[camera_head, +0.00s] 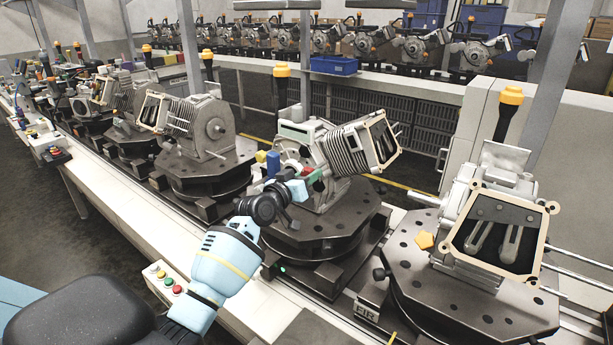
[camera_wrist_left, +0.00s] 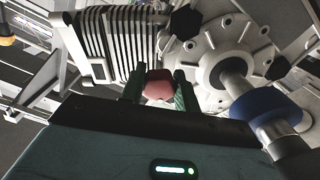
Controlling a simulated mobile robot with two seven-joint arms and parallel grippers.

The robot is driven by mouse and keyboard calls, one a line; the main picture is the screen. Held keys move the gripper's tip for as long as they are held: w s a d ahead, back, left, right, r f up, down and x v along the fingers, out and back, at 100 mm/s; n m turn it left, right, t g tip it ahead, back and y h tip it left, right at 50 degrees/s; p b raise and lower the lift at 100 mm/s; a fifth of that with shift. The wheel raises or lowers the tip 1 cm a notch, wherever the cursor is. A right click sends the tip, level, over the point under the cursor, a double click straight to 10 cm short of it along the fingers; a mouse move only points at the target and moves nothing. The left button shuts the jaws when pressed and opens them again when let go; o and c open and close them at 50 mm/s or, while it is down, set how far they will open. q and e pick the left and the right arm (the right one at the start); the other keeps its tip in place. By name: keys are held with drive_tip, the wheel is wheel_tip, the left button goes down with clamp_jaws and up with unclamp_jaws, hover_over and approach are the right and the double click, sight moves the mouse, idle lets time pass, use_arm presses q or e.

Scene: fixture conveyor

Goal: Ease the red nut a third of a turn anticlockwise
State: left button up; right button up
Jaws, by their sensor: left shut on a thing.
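The red nut (camera_head: 308,170) is on the front side of the grey engine casing (camera_head: 325,145) on the middle fixture. In the left wrist view the red nut (camera_wrist_left: 159,85) sits between the two green fingertips. My left gripper (camera_head: 306,178) reaches up from the lower left and is shut on the nut; it also shows in the left wrist view (camera_wrist_left: 159,92). The fingers partly cover the nut's sides, and its far side is hidden. My right gripper is in neither view.
A blue collar (camera_wrist_left: 265,108) on a shaft is close on the right in the wrist view. Another casing (camera_head: 500,220) stands on the right fixture.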

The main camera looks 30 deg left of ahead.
use_arm(q)
drive_tip(key=n, duration=0.4)
drive_tip(key=shift+d+n, duration=0.1)
drive_tip(key=shift+n, duration=0.2)
drive_tip(key=n, duration=0.3)
drive_tip(key=shift+n, duration=0.4)
drive_tip(key=n, duration=0.4)
drive_tip(key=shift+r, duration=0.15)
drive_tip(key=shift+n, duration=2)
drive_tip(key=o, duration=1)
drive_tip(key=shift+s, duration=0.1)
